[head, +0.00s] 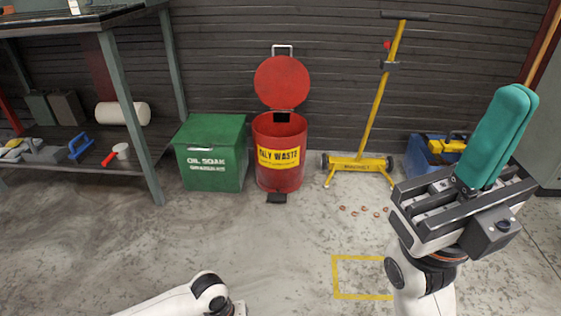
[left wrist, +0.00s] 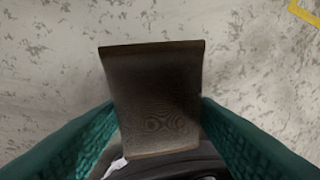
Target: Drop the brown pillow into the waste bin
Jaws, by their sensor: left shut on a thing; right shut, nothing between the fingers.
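The brown pillow (left wrist: 152,85), a dark brown flat-sided block, is in the left wrist view between the teal fingers of my left gripper (left wrist: 158,108). The gripper is shut on it, with pale floor beyond. In the head view only part of my left arm shows at the bottom; its gripper and the pillow are out of sight. The waste bin (head: 267,181) is red with a yellow label and a foot pedal, and stands by the back wall. Its round lid (head: 282,82) is up and its mouth is open. My right gripper (head: 514,100) is shut and empty, pointing up at the right.
A green oil soak box (head: 212,172) stands left of the bin, beside a workbench with a lower shelf (head: 75,148). A yellow wheeled stand (head: 357,163) and a blue crate (head: 423,163) are right of the bin. Small copper-coloured pieces (head: 376,213) lie on otherwise clear floor.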

